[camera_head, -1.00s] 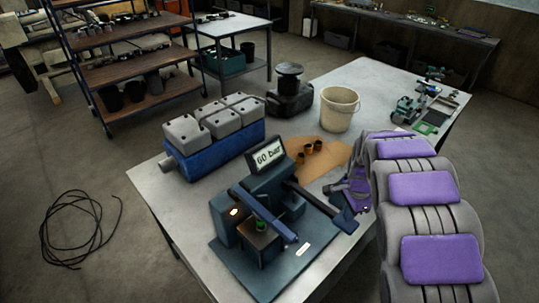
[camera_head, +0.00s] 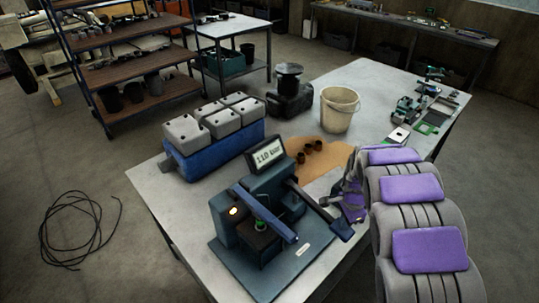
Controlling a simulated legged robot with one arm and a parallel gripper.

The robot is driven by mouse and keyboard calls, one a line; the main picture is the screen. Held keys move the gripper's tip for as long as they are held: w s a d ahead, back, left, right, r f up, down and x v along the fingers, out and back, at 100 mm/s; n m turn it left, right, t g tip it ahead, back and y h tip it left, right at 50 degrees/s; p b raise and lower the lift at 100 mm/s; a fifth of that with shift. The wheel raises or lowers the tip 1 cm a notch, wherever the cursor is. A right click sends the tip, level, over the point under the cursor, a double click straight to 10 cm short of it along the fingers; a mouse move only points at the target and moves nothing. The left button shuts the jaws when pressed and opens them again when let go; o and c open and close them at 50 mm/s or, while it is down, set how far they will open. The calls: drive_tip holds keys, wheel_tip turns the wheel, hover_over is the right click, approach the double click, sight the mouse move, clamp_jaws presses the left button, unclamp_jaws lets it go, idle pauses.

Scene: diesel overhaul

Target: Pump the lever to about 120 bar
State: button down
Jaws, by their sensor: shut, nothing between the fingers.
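The blue pump unit (camera_head: 238,222) stands on the near part of the grey table. Its display (camera_head: 268,155) appears to read 110 bar. A dark lever (camera_head: 311,203) slopes down to the right from the unit and ends in a wide paddle (camera_head: 340,229). A second blue bar (camera_head: 266,215) crosses the front of the unit above a small green-topped part (camera_head: 260,224). My gripper (camera_head: 352,211) is shut and empty, right beside and just above the paddle end. I cannot tell whether it touches the lever.
A blue block with grey heads (camera_head: 210,145) stands behind the unit. Small dark cups (camera_head: 309,152) sit on a brown sheet, with a cream bucket (camera_head: 338,112) behind. Small green parts (camera_head: 428,112) lie at the far right. A cable coil (camera_head: 75,232) lies on the floor.

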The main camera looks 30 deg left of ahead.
drive_tip(key=shift+s+d+r+p, duration=0.1)
drive_tip(key=shift+r+p, duration=0.15)
drive_tip(key=shift+r, duration=0.75)
drive_tip(key=shift+d+r+p, duration=0.15)
drive_tip(key=shift+r+p, duration=0.05)
drive_tip(key=shift+r, duration=0.75)
drive_tip(key=shift+s+d+r+p, duration=0.1)
drive_tip(key=shift+r+p, duration=0.15)
drive_tip(key=shift+r, duration=0.75)
wheel_tip(320, 180, up, 4)
drive_tip(key=shift+p, duration=0.6)
drive_tip(key=shift+r, duration=0.15)
drive_tip(key=r+p, duration=0.1)
drive_tip(key=p, duration=0.3)
drive_tip(key=r+p, duration=0.1)
drive_tip(key=p, duration=0.3)
drive_tip(key=shift+w+a+r+p, duration=0.1)
drive_tip(key=shift+a+r+p, duration=0.15)
drive_tip(key=shift+p, duration=0.15)
drive_tip(key=shift+f, duration=0.15)
